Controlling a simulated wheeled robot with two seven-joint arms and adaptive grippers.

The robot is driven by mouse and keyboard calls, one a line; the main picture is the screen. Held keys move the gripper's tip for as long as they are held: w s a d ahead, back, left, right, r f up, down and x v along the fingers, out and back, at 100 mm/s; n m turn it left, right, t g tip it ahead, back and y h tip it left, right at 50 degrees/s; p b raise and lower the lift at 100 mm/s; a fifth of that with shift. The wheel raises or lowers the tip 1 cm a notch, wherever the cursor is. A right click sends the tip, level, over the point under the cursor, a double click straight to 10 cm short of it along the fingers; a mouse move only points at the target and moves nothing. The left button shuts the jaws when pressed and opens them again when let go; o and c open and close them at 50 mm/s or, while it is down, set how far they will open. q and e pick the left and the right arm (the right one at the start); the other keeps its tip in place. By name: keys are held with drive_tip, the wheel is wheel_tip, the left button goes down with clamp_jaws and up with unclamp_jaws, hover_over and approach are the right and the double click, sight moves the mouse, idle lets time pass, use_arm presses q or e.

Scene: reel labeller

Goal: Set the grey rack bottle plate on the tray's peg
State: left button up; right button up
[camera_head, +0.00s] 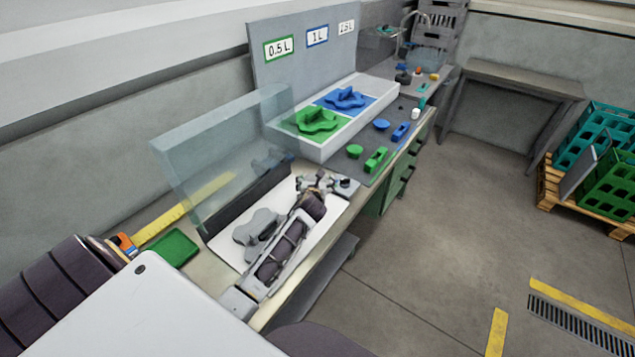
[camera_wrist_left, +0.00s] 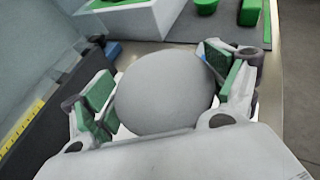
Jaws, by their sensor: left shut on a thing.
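My left gripper (camera_head: 325,184) is above the far end of a white board. In the left wrist view, its green-padded fingers (camera_wrist_left: 165,95) are shut on a smooth, round grey piece (camera_wrist_left: 168,92), which I take to be the grey rack bottle plate. Its underside is hidden. A grey lobed piece (camera_head: 255,228) lies on the white board (camera_head: 222,246), beside my forearm. A white tray (camera_head: 316,153) stands further back, with a green lobed piece (camera_head: 317,119) and a blue lobed piece (camera_head: 346,98) on it. I cannot make out a bare peg. My right gripper is out of view.
A clear shield (camera_head: 215,150) stands left of my gripper. Green and blue pieces, including a green disc (camera_head: 355,151) and a green block (camera_head: 376,159), lie right of the tray. A green pad (camera_head: 173,248) lies at the near left.

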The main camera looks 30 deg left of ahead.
use_arm(q)
drive_tip(key=shift+s+a, duration=0.15)
drive_tip(key=shift+s, duration=0.25)
drive_tip(key=shift+s+a, duration=0.2)
drive_tip(key=shift+a, duration=0.1)
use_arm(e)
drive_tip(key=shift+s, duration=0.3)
use_arm(q)
drive_tip(key=shift+w, duration=0.1)
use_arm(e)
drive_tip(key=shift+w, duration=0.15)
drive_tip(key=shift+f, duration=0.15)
use_arm(q)
drive_tip(key=shift+f+b, duration=1.35)
drive_tip(key=shift+b, duration=0.25)
drive_tip(key=shift+f+b, duration=1.55)
drive_tip(key=shift+b, duration=0.3)
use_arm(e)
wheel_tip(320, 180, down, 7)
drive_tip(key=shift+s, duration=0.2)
use_arm(q)
drive_tip(key=shift+p, duration=1.15)
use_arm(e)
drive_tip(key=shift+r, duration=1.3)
